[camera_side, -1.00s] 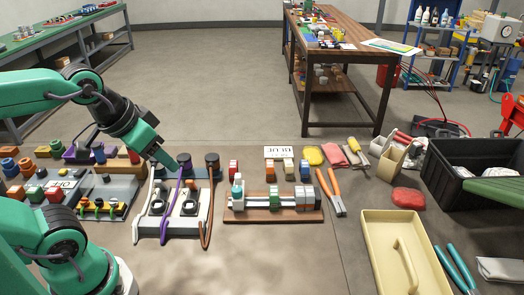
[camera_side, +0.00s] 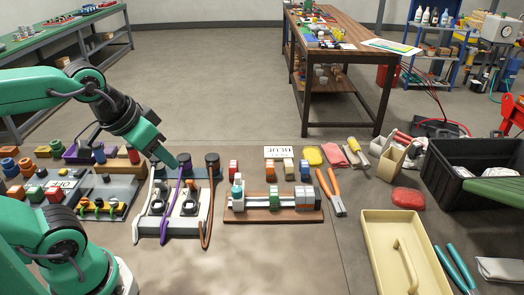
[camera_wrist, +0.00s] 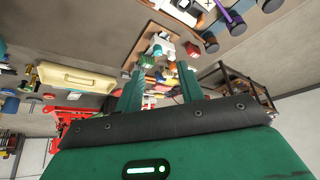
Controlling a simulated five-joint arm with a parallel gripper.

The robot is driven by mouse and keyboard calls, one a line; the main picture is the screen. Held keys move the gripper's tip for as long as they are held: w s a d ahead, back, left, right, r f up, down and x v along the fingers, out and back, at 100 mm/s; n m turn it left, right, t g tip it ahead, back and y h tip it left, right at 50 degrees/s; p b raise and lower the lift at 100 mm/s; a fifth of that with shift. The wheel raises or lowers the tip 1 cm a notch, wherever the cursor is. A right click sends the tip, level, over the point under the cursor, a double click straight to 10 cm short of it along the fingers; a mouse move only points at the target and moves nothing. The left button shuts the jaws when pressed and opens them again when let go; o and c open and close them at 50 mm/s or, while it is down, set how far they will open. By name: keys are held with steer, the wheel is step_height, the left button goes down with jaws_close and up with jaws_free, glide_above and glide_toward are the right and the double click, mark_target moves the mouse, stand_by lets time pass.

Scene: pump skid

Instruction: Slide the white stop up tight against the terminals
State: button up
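A wooden board (camera_side: 262,216) carries a metal rail (camera_side: 255,202) at the middle of the side view. The white stop (camera_side: 237,203) appears to be the pale block at the rail's left end, with a teal part on top. The grey and orange terminals (camera_side: 303,199) stand at the right end. A green and orange block (camera_side: 273,198) is between them, with bare rail on both sides. My gripper (camera_side: 174,163) is above the cable stand, left of the board and apart from it. In the wrist view my gripper (camera_wrist: 160,69) has its fingers spread with nothing held.
The white cable stand (camera_side: 173,228), with purple and brown cables, stands just left of the board. Several small blocks and a label card (camera_side: 279,152) are behind it. A cream tray (camera_side: 378,250) is further right. Floor in front is clear.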

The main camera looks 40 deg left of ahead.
steer(key=w, duration=0.1)
steer(key=n+g, duration=0.5)
steer(key=n, duration=0.3)
glide_toward(238, 175)
steer(key=shift+f, duration=0.25)
steer(key=shift+w+a+f+n+g, duration=0.1)
steer(key=shift+w+f+n+g, duration=0.2)
steer(key=shift+f+n, duration=0.15)
steer(key=shift+f, duration=3.9)
jaws_close()
